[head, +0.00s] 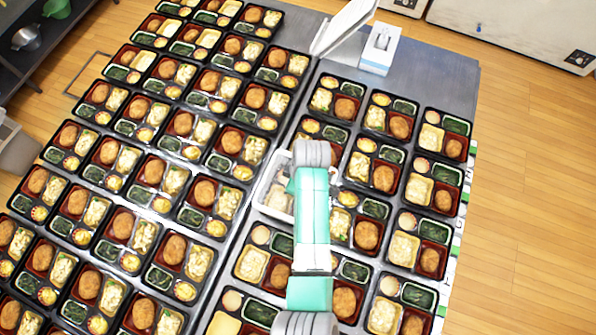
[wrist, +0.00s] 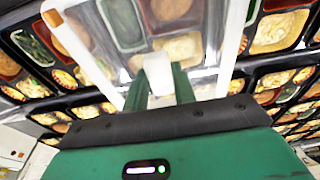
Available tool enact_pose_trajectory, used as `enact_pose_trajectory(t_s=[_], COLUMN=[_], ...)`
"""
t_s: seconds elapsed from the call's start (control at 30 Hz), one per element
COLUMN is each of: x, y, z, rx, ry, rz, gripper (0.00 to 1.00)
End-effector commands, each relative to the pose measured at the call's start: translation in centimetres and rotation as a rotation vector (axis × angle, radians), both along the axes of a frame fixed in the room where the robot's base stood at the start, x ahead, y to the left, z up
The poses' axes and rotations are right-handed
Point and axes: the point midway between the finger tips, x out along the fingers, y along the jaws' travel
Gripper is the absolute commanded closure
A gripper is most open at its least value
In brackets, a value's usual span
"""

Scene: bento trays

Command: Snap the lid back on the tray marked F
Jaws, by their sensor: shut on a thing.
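My gripper (wrist: 161,76) is shut on the clear lid (wrist: 229,48) in the wrist view, with its green fingers on both sides of a white tab. The lid has a white rim and is tilted across the picture above filled bento trays. In the head view part of the lid (head: 272,192) shows to the left of my green arm, over the trays by the dark seam. My arm hides the rest of it and the gripper tips there. I cannot tell whether the lid touches a tray. I cannot read which tray is marked F.
Rows of open, filled bento trays (head: 120,222) cover the table closely on both sides of the seam. A white box (head: 380,49) stands at the back, beside a pale upright panel (head: 343,27). Small white labels (head: 448,271) line the right edge. Bare table (head: 440,75) shows at the back right.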

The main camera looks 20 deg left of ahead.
Motion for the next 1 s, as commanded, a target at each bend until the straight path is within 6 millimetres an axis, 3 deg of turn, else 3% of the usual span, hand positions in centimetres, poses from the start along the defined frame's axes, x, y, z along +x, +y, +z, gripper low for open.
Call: enact_pose_trajectory(t_s=[0.4,1.0], x=[0.0,0.0], y=[0.0,0.0], z=[-4.8,-5.2], rx=[0.0,0.0], ry=[0.0,0.0], rz=[-0.001,-0.002], gripper=[0.94,0.94])
